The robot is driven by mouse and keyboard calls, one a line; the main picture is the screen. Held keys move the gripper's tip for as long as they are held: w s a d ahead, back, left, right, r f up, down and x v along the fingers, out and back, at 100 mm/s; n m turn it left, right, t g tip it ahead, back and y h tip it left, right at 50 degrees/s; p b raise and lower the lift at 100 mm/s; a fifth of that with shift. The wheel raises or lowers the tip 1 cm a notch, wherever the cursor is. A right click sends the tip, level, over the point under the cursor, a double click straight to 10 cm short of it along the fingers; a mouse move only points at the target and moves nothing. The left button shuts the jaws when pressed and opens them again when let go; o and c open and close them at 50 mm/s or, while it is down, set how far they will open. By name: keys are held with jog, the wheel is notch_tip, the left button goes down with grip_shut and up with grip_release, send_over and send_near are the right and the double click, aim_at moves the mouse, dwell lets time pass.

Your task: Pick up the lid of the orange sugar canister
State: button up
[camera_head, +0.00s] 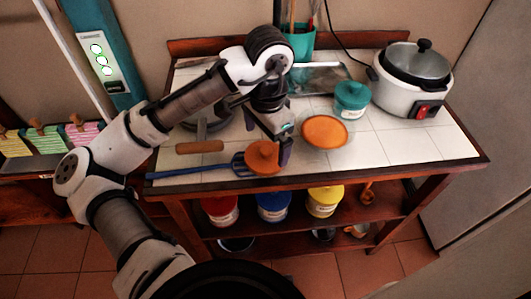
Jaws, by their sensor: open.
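An orange, round, lidded-looking piece with a knob (264,158), which looks like the sugar canister's lid, is at the front edge of the tiled table. I cannot tell how much canister body is under it, and no label shows. My gripper (268,143) points down right over it, with its fingers spread apart. One dark finger shows at the right side of the orange piece; the other is hard to make out. The gripper is open, and I cannot tell whether it touches the piece.

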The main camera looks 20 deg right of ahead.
aim_at(266, 150)
jog(key=shift+w+f+p, duration=0.15)
jog(key=shift+f+p, duration=0.15)
jog(key=shift+f, duration=1.1)
jog(key=shift+w+f+p, duration=0.1)
jog(key=shift+f+p, duration=0.2)
jog(key=shift+f, duration=1.05)
jog(key=shift+c, duration=0.4)
jog(key=c, duration=0.6)
jog(key=shift+r, duration=0.1)
